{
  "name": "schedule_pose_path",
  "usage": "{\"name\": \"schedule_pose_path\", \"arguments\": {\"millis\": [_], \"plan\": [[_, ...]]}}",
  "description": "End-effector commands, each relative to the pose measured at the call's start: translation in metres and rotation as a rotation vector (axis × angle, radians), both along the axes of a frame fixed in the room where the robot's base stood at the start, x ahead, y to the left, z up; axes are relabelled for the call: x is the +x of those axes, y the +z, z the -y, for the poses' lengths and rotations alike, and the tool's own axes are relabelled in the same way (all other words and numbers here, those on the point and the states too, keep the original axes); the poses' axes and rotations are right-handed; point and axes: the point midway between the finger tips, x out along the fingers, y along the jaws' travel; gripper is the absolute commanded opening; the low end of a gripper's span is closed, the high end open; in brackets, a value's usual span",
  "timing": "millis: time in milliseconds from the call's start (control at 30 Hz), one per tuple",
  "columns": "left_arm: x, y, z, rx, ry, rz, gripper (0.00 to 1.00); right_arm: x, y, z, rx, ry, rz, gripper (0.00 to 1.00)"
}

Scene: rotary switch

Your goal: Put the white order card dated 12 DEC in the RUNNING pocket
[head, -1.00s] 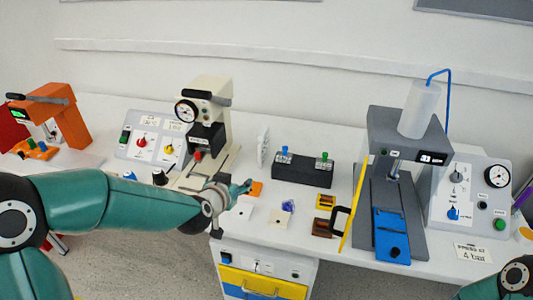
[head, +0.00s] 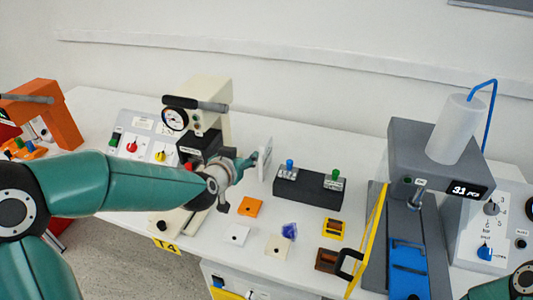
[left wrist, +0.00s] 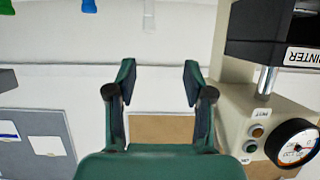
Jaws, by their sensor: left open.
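A white card (head: 236,235) lies flat on the table near its front edge in the head view. A cream card (head: 278,247) lies to its right and an orange card (head: 250,206) behind it. No date is readable on any of them. My left gripper (head: 247,164) is above the table behind the cards, close to an upright white panel (head: 265,165); I cannot tell if they touch. In the left wrist view its jaws (left wrist: 158,85) are apart with nothing between them. No pocket marked RUNNING can be read. My right gripper is out of view.
A cream press with a gauge (head: 174,119) stands behind my left gripper. A black box (head: 308,188) with blue and green knobs is to the right, then a grey press (head: 415,145). A grey board with pale cards (left wrist: 40,140) shows in the left wrist view.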

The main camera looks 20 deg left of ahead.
Motion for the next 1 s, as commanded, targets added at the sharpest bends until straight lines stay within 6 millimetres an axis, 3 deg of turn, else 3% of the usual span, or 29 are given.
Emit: {"name": "schedule_pose_path", "arguments": {"millis": [200, 400, 733, 1000], "plan": [[0.049, -0.020, 0.016, 0.001, -0.025, -0.005, 0.52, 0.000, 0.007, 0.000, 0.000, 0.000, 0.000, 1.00], [0.084, -0.032, 0.021, 0.000, -0.031, -0.003, 0.52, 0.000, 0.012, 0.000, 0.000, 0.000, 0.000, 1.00], [0.106, -0.039, 0.024, 0.001, -0.034, -0.002, 0.52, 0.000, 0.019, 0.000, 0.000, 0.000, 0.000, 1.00], [0.140, -0.050, 0.027, 0.001, -0.034, -0.003, 0.52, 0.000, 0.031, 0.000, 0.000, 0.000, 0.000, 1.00]]}}
